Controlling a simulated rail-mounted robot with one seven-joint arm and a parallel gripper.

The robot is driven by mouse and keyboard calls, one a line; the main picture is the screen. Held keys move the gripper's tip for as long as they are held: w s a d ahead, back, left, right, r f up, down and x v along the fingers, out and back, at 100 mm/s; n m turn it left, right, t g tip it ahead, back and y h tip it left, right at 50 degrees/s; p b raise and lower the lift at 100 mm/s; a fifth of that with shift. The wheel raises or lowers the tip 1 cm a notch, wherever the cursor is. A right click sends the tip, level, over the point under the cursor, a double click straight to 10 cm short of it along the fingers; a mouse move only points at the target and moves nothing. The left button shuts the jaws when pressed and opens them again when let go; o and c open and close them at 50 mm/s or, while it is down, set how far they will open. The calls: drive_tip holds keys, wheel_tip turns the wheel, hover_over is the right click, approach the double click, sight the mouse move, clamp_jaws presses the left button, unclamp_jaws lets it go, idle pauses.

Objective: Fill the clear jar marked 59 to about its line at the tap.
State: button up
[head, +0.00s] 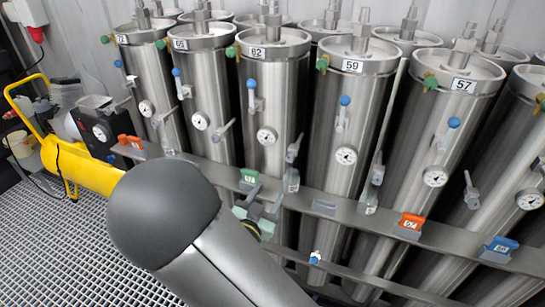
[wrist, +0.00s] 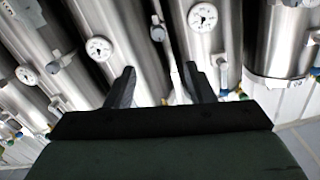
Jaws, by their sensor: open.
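The steel vessel marked 59 (head: 337,130) stands right of centre in the head view, with a blue-handled valve (head: 344,108) and a round gauge (head: 346,156) on its front. A small blue and white fitting (head: 315,257) shows low beneath it; I cannot tell if it is the tap. I cannot make out a clear jar marked 59 in either view. My gripper (head: 264,204) is at the rail in front of the vessels, partly hidden by my arm. In the wrist view my gripper (wrist: 158,88) has its fingers apart, with no held object visible between them.
Neighbouring vessels 62 (head: 265,90) and 57 (head: 440,130) stand close by. A horizontal rail (head: 455,238) crosses their fronts, carrying green (head: 249,177), orange (head: 411,221) and blue (head: 501,245) tagged pieces. A yellow-framed machine (head: 85,165) stands left on the grating floor.

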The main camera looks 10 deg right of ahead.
sight(289, 160)
drive_tip(key=p+x, duration=0.3)
drive_tip(key=x, duration=1.4)
drive_tip(key=shift+d, duration=0.2)
drive_tip(key=shift+f, duration=0.1)
drive_tip(key=c, duration=1)
